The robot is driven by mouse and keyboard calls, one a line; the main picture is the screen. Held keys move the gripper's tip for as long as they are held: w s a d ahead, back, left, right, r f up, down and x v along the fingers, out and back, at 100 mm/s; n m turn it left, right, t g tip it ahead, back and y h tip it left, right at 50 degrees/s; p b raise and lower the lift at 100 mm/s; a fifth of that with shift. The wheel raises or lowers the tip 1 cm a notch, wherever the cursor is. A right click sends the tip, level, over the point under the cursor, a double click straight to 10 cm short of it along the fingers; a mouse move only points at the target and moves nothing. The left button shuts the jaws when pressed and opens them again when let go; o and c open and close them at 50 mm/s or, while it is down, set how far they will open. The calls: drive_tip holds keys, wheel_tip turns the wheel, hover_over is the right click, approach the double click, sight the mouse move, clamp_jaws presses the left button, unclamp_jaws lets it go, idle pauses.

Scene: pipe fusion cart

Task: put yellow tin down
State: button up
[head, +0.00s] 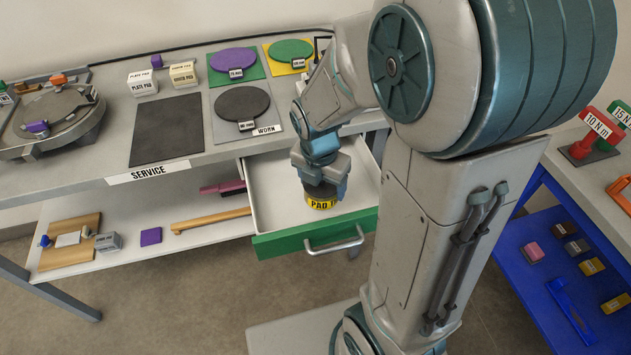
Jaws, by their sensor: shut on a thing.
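The yellow tin (321,203) shows under my gripper (322,190), with black lettering starting "PAD" on its side. My gripper points down and is shut on the tin; my fingers and wrist hide its top. The tin is inside the open drawer (270,215), which has a white interior and a green front with a metal handle. I cannot tell whether the tin touches the drawer floor or hangs just above it.
The grey bench top (105,170) holds a dark mat (167,130), round pads on coloured plates, two small boxes and a round machine (55,120). A lower shelf holds a wooden board (72,240) and a wooden bar (210,220). A blue cart (540,290) stands right. The drawer floor left of the tin is clear.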

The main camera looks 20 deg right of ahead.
drive_tip(key=w+f, duration=0.1)
drive_tip(key=w, duration=0.2)
drive_tip(key=w+f, duration=0.1)
drive_tip(key=shift+w+f, duration=0.2)
drive_tip(key=shift+f, duration=2.1)
drive_tip(key=shift+f, duration=0.1)
drive_tip(key=shift+f+b, duration=0.15)
drive_tip(key=shift+b, duration=0.2)
drive_tip(key=o, duration=1)
drive_tip(key=shift+r, duration=0.2)
